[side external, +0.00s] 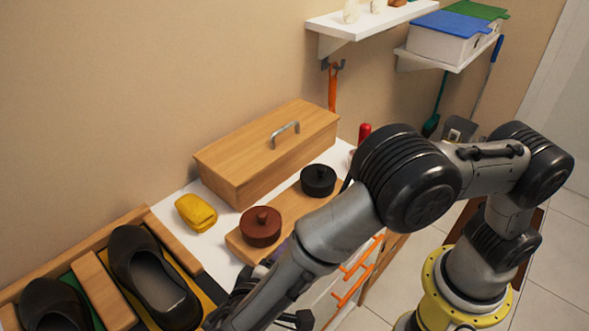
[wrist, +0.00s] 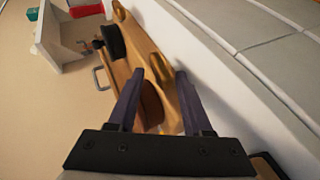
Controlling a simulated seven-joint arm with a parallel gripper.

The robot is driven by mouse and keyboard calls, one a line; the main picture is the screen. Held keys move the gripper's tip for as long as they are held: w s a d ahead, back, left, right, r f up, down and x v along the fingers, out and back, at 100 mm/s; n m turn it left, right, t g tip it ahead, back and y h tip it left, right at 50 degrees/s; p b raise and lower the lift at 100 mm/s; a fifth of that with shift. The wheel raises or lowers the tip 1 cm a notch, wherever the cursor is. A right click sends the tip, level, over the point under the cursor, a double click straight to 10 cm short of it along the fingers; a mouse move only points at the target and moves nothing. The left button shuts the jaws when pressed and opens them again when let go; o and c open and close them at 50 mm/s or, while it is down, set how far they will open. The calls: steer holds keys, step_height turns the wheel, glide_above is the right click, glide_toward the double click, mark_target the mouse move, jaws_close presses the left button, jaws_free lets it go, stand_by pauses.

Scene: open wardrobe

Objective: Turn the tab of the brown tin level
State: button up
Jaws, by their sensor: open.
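The brown tin (side external: 260,228) is round with a knob on its lid and stands on a wooden board (side external: 291,208). In the wrist view the brown tin (wrist: 151,103) shows between my fingers. A rounded brass-coloured piece (wrist: 161,67) sits at the board's edge beside it, between my fingertips; it looks like a tab, but I cannot tell its exact tilt. My gripper (wrist: 160,76) is open, with a gap around this piece and nothing held. In the side view my arm hides most of the gripper; a purple finger (side external: 277,253) shows by the board's front edge.
A black tin (side external: 318,180) stands behind on the same board, with another brass piece (wrist: 119,11) near it. A wooden box (side external: 266,155) with a metal handle lies behind. A yellow object (side external: 196,213) and dark shoes (side external: 152,278) are left. Orange hooks (side external: 357,270) stick out in front.

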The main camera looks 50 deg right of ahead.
steer(key=y, duration=0.2)
steer(key=m+y, duration=0.1)
steer(key=y, duration=0.1)
steer(key=d+r+y, duration=0.1)
steer(key=y, duration=0.1)
steer(key=shift+d+m+g, duration=0.1)
steer(key=shift+m+g, duration=0.2)
steer(key=shift+g, duration=0.1)
steer(key=y, duration=0.2)
steer(key=d+m+y, duration=0.1)
steer(key=y, duration=0.2)
steer(key=shift+d+r, duration=0.1)
steer(key=shift+r, duration=0.05)
steer(key=v, duration=1.4)
steer(key=w+d+m+g, duration=0.3)
steer(key=w+d, duration=0.1)
steer(key=w, duration=0.2)
steer(key=a+f+n, duration=0.1)
steer(key=f, duration=0.3)
steer(key=a+f+n+g+y, duration=0.1)
steer(key=f, duration=0.4)
steer(key=a+f+n, duration=0.1)
steer(key=f, duration=0.3)
steer(key=shift+s+a+f+g+y, duration=0.2)
steer(key=shift+s+g+y, duration=0.1)
step_height(320, 180, up, 19)
steer(key=d, duration=0.1)
steer(key=shift+d, duration=0.25)
steer(key=shift+f, duration=0.2)
